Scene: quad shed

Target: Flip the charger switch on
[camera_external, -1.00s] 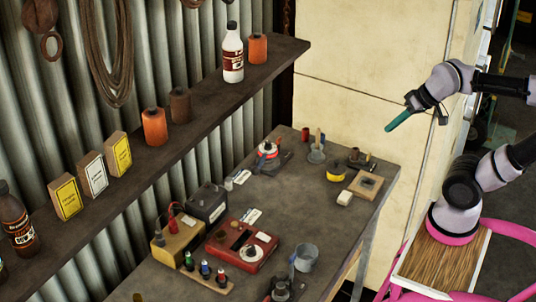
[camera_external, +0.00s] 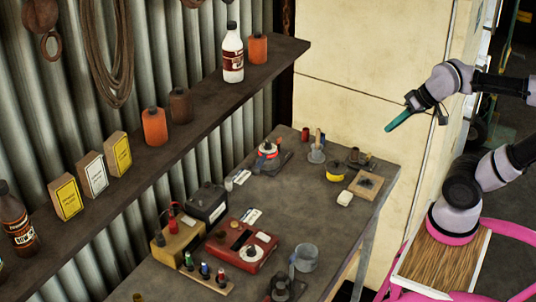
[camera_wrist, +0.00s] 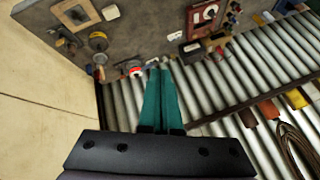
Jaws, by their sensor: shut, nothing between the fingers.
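A red box with a round white dial (camera_external: 241,246), which looks like the charger, sits on the workbench among other gear. It also shows at the top of the wrist view (camera_wrist: 205,15). Its switch is too small to make out, so I cannot tell its position. My gripper (camera_external: 389,128) has long green fingers, shut and empty. It is raised in the air right of the bench's far end, well apart from the red box. In the wrist view the closed fingertips (camera_wrist: 158,68) point toward the bench's back edge and the corrugated wall.
A tan box with terminals (camera_external: 178,243) and a black battery-like box (camera_external: 207,203) stand beside the red box. A rack of small bottles (camera_external: 205,274) and a grey cup (camera_external: 306,257) are in front. A shelf (camera_external: 200,118) overhangs the bench's rear. The bench's middle (camera_external: 290,207) is clear.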

